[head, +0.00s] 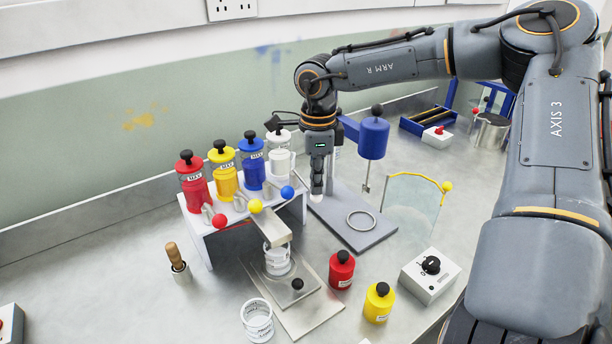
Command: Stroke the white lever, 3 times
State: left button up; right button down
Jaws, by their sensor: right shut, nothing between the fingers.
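A white stand (230,232) carries a row of red, yellow, blue and white bottles. Red, yellow and blue ball-ended levers show along its front. The white bottle (279,155) is at the right end of the row. My right gripper (317,188) is shut and empty, pointing down just right of the white bottle, at the stand's right end. A white lever knob cannot be clearly made out; the fingers may hide it, and I cannot tell whether they touch it. My left gripper is out of view.
A clear graduated cup (278,262) stands under the spout on a metal plate, with another cup (257,320) in front. A blue-headed stand (373,140) and a clear panel (412,205) are right of my gripper. Loose red (341,270) and yellow (378,302) bottles stand in front.

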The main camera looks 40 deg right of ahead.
jog(key=shift+r, duration=0.1)
jog(key=shift+r+p, duration=1.6)
jog(key=shift+r, duration=1.45)
jog(key=shift+f, duration=0.2)
jog(key=shift+f+b, duration=2.9)
jog(key=shift+f, duration=0.25)
jog(key=shift+r+p, duration=2)
jog(key=shift+r, duration=1.35)
jog(key=shift+f, duration=0.15)
